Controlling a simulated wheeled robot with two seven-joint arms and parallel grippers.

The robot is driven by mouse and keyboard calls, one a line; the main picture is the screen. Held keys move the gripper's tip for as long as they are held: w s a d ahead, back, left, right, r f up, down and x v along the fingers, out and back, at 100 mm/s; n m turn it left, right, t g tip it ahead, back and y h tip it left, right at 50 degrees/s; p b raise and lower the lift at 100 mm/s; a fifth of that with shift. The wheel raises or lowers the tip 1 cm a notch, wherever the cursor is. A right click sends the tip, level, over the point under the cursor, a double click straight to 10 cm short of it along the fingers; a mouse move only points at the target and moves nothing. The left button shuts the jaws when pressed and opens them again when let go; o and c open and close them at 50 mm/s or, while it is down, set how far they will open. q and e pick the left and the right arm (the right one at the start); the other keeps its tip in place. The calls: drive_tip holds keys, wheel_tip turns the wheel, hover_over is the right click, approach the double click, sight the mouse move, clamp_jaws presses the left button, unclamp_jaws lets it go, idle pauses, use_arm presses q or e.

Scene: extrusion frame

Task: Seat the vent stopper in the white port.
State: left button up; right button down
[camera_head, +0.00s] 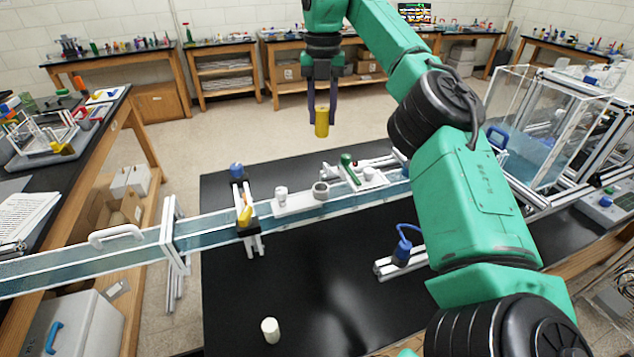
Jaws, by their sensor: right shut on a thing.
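My right gripper (322,104) hangs down beyond the far edge of the black table, its dark fingers shut on a yellow cylinder (322,123). The cylinder is upright and held in the air, apart from everything; I take it to be the vent stopper. A white plate (298,205) on the rail carries a grey-white ring with a dark opening (320,190) and a white knob-like fitting (281,194). I cannot tell for certain which is the white port. The gripper is above and behind them in the picture. My left gripper is not in view.
A clamp with a yellow lever (244,216) and a green-handled part (348,168) flank the plate. A white cylinder (270,330) stands at the front. A blue-hooked fixture (401,252) is at right.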

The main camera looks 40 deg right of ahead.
sight(322, 135)
drive_tip(key=f, duration=0.6)
drive_tip(key=shift+s+a+f+p, duration=0.1)
drive_tip(key=shift+s+a+p, duration=0.1)
drive_tip(key=shift+a+p, duration=0.1)
wheel_tip(322, 135, down, 11)
drive_tip(key=p, duration=0.2)
drive_tip(key=shift+w+d+p, duration=0.1)
drive_tip(key=shift+d+p, duration=0.05)
drive_tip(key=shift+p, duration=0.15)
drive_tip(key=shift+d+f, duration=0.1)
drive_tip(key=shift+f, duration=0.2)
drive_tip(key=c, duration=0.5)
unclamp_jaws()
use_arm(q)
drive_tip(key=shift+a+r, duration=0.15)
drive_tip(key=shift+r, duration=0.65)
use_arm(e)
drive_tip(key=shift+r, duration=0.1)
drive_tip(key=shift+w+r, duration=0.1)
drive_tip(key=shift+r+b, duration=0.3)
wheel_tip(322, 135, up, 11)
drive_tip(key=shift+r+b, duration=0.1)
drive_tip(key=shift+b, duration=0.85)
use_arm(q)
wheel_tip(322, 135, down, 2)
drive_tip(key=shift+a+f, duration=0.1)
